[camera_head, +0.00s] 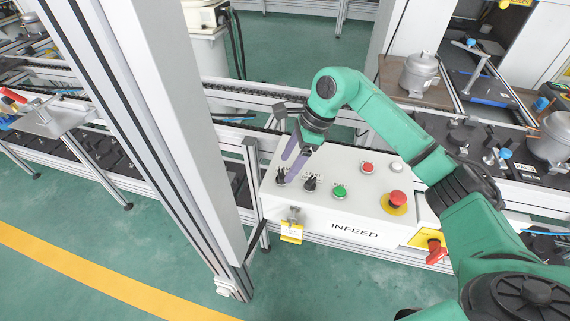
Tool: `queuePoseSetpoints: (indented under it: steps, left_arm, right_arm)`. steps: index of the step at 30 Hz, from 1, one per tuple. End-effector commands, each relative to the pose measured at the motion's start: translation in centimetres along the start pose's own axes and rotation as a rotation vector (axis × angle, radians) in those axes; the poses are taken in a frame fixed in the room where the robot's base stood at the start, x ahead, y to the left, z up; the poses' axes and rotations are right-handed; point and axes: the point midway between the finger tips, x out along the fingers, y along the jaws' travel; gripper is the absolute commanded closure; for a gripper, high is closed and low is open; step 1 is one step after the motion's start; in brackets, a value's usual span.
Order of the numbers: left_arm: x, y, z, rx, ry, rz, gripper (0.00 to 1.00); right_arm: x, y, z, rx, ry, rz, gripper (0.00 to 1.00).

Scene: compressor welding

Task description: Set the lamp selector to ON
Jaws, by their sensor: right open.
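The white INFEED control box (345,215) stands in the middle of the view. Two black selector knobs sit at the left of its top, one at the far left (281,176) and one to its right (310,184). Their labels are too small to read, so I cannot tell which is the lamp selector or how it is set. My right gripper (288,168) reaches in from the right, with its fingers open and pointing down at the far-left knob. The fingers partly hide that knob; whether they touch it is unclear. My left gripper is out of view.
The box also carries a green button (339,192), a red button (367,168), a white button (396,168) and a red emergency stop (397,199). A yellow tag (291,232) hangs in front. A tall aluminium post (165,130) stands close on the left.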

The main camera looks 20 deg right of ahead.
Motion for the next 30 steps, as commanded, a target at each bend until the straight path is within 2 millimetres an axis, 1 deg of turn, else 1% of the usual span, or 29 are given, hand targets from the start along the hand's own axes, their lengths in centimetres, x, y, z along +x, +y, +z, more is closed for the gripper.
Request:
queuePoseSetpoints:
  steps: [1,3,6,13,14,15,17,18,19,20,30]
  left_arm:
    - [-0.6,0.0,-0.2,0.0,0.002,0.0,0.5]
    - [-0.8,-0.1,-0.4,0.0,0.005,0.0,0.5]
    - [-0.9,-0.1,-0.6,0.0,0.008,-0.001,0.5]
    - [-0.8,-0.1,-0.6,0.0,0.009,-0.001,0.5]
    - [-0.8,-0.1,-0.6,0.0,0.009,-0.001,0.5]
    - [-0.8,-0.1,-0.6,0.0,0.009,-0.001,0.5]
    - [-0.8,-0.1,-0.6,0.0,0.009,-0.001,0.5]
    - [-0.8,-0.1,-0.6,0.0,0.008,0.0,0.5]
    - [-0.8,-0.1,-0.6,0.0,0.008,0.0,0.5]
    - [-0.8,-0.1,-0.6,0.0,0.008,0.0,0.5]
    - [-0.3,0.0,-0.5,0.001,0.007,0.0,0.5]
  right_arm:
    - [0.7,0.1,0.1,0.0,-0.001,0.005,0.25]
    - [1.8,0.0,0.1,0.001,0.0,0.003,0.25]
    - [2.7,0.0,0.1,0.0,-0.001,0.001,0.25]
    - [2.9,0.0,0.0,0.0,0.0,0.0,0.25]
    - [2.9,0.0,0.0,0.0,0.0,0.0,0.33]
    - [2.9,0.0,0.0,0.0,0.0,0.0,0.48]
    - [2.9,0.0,0.0,0.0,0.0,0.0,0.71]
    - [2.9,0.0,0.0,0.0,0.0,0.0,0.86]
    - [2.9,0.0,0.0,0.0,0.0,0.0,0.98]
    - [2.9,0.0,0.0,0.0,0.0,0.0,1.0]
    - [3.0,0.0,-0.1,0.036,0.0,-0.017,1.0]
